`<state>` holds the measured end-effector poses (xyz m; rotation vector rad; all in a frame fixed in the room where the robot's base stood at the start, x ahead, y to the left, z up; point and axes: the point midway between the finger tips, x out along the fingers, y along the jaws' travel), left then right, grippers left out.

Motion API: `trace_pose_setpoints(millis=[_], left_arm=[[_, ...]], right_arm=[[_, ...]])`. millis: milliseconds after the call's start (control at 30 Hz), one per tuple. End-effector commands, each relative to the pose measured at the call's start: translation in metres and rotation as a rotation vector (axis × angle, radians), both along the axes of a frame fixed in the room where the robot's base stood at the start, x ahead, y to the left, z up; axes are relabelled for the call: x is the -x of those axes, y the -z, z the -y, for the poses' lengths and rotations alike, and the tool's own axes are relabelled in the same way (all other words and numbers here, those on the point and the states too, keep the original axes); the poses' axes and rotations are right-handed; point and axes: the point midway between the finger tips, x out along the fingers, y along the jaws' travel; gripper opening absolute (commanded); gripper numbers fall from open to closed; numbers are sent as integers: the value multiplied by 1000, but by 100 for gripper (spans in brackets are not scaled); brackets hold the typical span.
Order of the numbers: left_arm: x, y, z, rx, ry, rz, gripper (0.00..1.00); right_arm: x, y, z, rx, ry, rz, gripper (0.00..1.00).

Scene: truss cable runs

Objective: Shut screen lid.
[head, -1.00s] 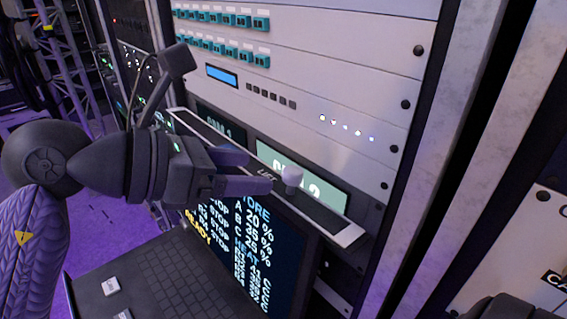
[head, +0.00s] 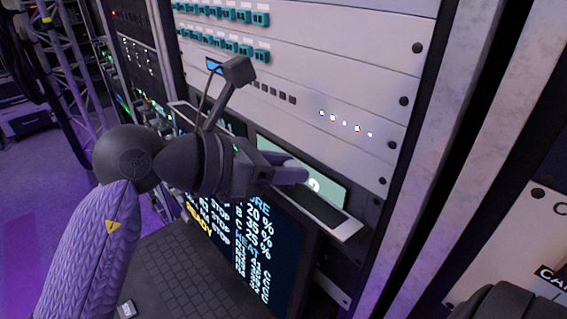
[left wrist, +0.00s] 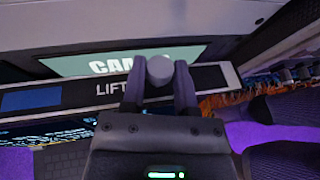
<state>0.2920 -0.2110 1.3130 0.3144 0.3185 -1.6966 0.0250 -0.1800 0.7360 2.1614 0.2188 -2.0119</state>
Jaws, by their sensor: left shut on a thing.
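The screen lid (head: 262,235) stands open above a keyboard (head: 180,275), its display lit with white, blue and yellow text. Along its top edge runs a pale-ended bar (head: 345,231), marked LIFT in the left wrist view (left wrist: 108,89). A grey round knob (left wrist: 159,70) stands on the bar. My left gripper (head: 303,174) is at the bar and shut on the knob, with a finger on each side of it in the left wrist view (left wrist: 158,82). In the head view the gripper hides most of the knob and part of the bar.
A rack with pale panels (head: 330,70) rises directly behind the lid. A green CAM display (left wrist: 120,60) sits just behind the bar. A metal upright (head: 455,130) stands to the right. Purple floor (head: 40,180) is open at the left.

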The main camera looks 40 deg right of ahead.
Motion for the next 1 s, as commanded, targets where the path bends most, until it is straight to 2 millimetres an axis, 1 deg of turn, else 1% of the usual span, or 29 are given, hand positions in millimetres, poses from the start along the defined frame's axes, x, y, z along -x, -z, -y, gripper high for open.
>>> trace_pose_setpoints(millis=[533,1000], left_arm=[[0,-1,0,2,-1,0,0],[0,-1,0,3,-1,0,0]], right_arm=[[0,0,-6,-10,4,0,0],[0,0,-5,-8,3,-1,0]])
